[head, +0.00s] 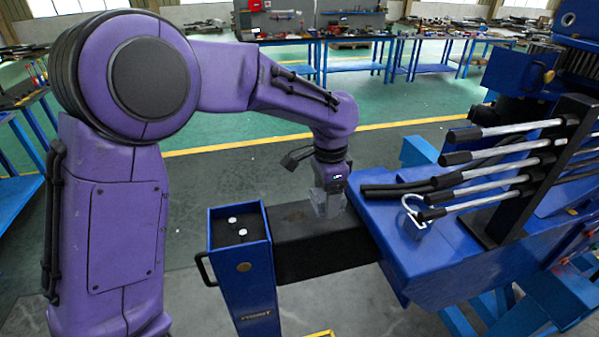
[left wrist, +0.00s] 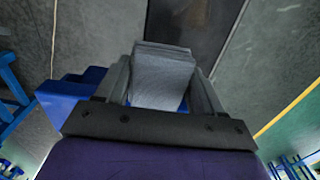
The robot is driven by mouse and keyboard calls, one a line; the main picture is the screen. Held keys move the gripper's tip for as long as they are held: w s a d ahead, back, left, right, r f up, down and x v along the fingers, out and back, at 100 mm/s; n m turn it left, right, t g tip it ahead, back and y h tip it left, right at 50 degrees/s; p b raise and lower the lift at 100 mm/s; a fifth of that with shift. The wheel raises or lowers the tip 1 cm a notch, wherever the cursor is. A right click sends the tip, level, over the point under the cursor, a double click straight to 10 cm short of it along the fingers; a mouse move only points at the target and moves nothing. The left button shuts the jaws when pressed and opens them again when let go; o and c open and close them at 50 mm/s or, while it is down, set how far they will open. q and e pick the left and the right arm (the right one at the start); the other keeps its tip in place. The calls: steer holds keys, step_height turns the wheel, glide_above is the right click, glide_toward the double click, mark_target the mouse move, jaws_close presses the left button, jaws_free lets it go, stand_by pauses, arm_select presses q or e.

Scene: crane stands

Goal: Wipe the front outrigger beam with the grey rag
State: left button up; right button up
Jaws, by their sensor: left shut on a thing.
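The black outrigger beam (head: 315,252) runs between a blue outrigger post (head: 246,285) and the blue crane body (head: 420,262). My left gripper (head: 328,204) points down at the beam's top, near the crane-body end. In the left wrist view, the gripper (left wrist: 163,85) is shut on the grey rag (left wrist: 162,80), a folded pad between the fingers. The dark beam (left wrist: 190,22) shows beyond the rag. Whether the rag touches the beam is hard to tell. In the head view the rag blends with the grey fingers. My right gripper is out of view.
Metal rods with black ends (head: 490,150) are racked on the crane at the right. A shackle (head: 415,215) sits on its near edge. A black handle (head: 205,268) sticks out of the post. Workbenches (head: 350,62) stand far back, beyond open green floor.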

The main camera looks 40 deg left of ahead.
arm_select(q)
steer(key=shift+r, duration=0.85)
